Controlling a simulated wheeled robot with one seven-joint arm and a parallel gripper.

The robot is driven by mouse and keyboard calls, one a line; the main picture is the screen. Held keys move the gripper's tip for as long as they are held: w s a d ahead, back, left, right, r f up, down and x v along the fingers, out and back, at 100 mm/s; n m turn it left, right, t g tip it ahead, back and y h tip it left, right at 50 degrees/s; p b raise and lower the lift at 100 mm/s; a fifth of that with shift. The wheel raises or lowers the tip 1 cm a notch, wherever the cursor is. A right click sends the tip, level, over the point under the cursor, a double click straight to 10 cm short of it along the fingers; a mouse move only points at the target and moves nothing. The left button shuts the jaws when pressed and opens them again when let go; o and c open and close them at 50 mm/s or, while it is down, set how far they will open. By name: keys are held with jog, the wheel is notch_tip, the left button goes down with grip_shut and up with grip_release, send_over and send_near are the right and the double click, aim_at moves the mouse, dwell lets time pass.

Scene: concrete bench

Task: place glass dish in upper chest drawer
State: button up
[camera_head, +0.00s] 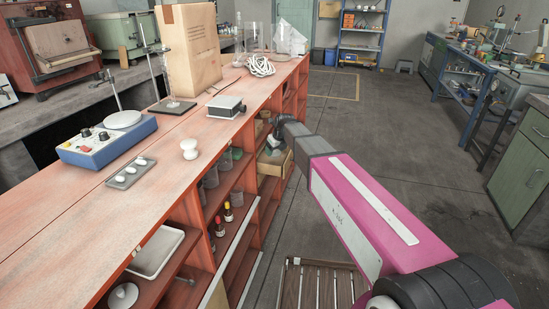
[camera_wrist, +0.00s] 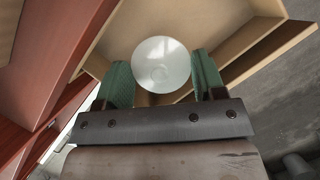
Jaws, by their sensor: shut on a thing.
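The glass dish (camera_wrist: 161,64), round and pale, sits between the green fingertips of my gripper (camera_wrist: 163,80) in the wrist view. My gripper is shut on it. Below the dish is a light wooden drawer (camera_wrist: 225,22), which stands pulled out. In the head view, the drawer (camera_head: 284,165) sticks out of the shelf side of the red bench, with my gripper (camera_head: 272,146) just above it. The dish is too small and hidden to make out clearly there. I cannot tell whether the dish touches the drawer floor.
The long red bench (camera_head: 70,215) runs along the left, with bottles (camera_head: 228,212) and a white tray (camera_head: 157,251) on its shelves. A slatted wooden thing (camera_head: 318,285) is on the floor near my arm. The floor to the right is mostly clear.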

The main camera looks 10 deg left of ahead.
aim_at(276, 153)
jog(key=shift+w+a+f, duration=0.2)
jog(key=shift+w+f, duration=0.05)
jog(key=shift+w, duration=0.25)
jog(key=shift+f, duration=2.05)
jog(key=shift+f, duration=0.1)
jog(key=o, duration=0.7)
